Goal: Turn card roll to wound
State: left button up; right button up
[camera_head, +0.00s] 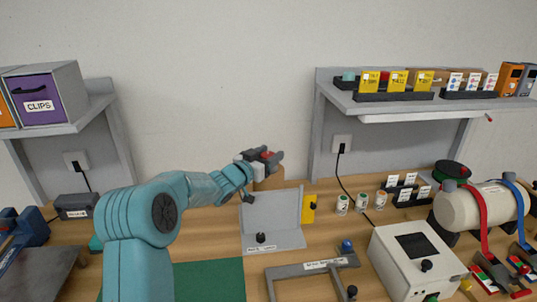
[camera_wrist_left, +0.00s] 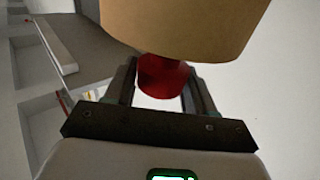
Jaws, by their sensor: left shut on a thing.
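The card roll (camera_head: 268,180) is a tan cylinder at the back of the bench, behind a grey bracket-like stand. My left gripper (camera_head: 265,158) is at its top, shut on a red knob. In the left wrist view the red knob (camera_wrist_left: 162,78) sits between the two fingers of the gripper (camera_wrist_left: 165,92). The tan roll (camera_wrist_left: 185,25) fills the top of that view beside the knob. The gripper hides part of the roll in the head view. My right gripper does not show in either view.
The grey stand (camera_head: 272,222) with a black knob is just in front of the roll. A yellow block (camera_head: 309,208) is at its right. A white box (camera_head: 412,262) and a large cream cylinder with straps (camera_head: 470,210) stand to the right. A shelf (camera_head: 420,103) overhangs at right.

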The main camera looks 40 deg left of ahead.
pick_arm(q)
jog(key=o, duration=0.9)
jog(key=shift+r, duration=0.1)
jog(key=shift+o, duration=0.2)
jog(key=shift+s, duration=0.1)
jog(key=s+d+b, duration=0.1)
jog(key=s+b, duration=0.3)
jog(key=s, duration=1.2)
jog(key=shift+d, duration=0.3)
jog(key=shift+s, duration=0.1)
